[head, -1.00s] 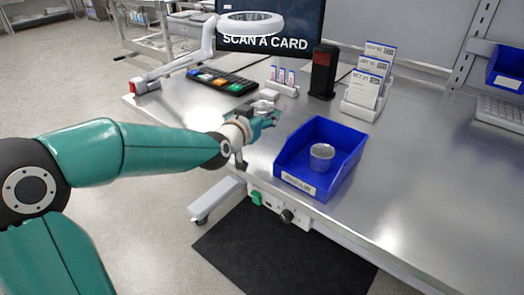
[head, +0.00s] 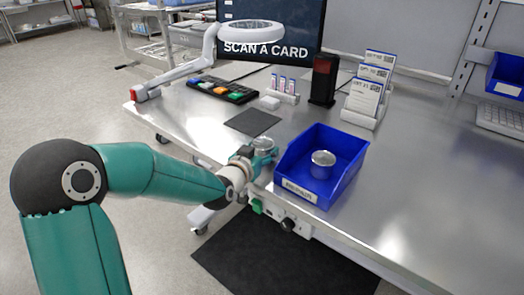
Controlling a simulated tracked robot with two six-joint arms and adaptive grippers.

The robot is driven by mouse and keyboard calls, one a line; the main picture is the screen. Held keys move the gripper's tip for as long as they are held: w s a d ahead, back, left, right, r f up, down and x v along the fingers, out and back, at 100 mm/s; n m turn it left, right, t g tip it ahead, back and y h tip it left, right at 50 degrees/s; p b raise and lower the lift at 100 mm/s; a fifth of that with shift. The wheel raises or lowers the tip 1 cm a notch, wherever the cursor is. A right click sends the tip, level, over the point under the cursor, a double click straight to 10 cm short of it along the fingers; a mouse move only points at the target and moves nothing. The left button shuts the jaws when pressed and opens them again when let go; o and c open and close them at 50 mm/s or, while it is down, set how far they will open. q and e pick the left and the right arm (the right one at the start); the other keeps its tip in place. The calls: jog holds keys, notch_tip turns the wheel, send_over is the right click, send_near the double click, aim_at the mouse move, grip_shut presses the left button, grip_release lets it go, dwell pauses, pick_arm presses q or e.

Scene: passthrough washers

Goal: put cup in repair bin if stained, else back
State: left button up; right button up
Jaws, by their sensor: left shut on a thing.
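The blue bin (head: 347,185) with a white label on its front stands on the steel table, right of my left gripper. One small metal cup (head: 323,159) sits inside the bin. My left gripper (head: 262,156) is shut on another metal cup (head: 263,144), just left of the bin and near the table's front edge. The fingers hide the lower part of this held cup, and it is too small to tell whether it is stained. My right gripper is not in view.
A dark square mat (head: 252,122) lies bare behind my gripper. Behind it are a colored button pad (head: 222,90), a small vial rack (head: 284,90), a ring lamp (head: 250,31), a dark red-topped device (head: 323,80) and a card holder (head: 363,105).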

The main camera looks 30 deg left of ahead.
pick_arm(q)
jog(key=o, duration=1.2)
jog(key=shift+c, duration=0.2)
jog(key=shift+r, duration=0.1)
jog(key=b+v, duration=0.1)
jog(key=v, duration=1.1)
jog(key=shift+d, duration=0.1)
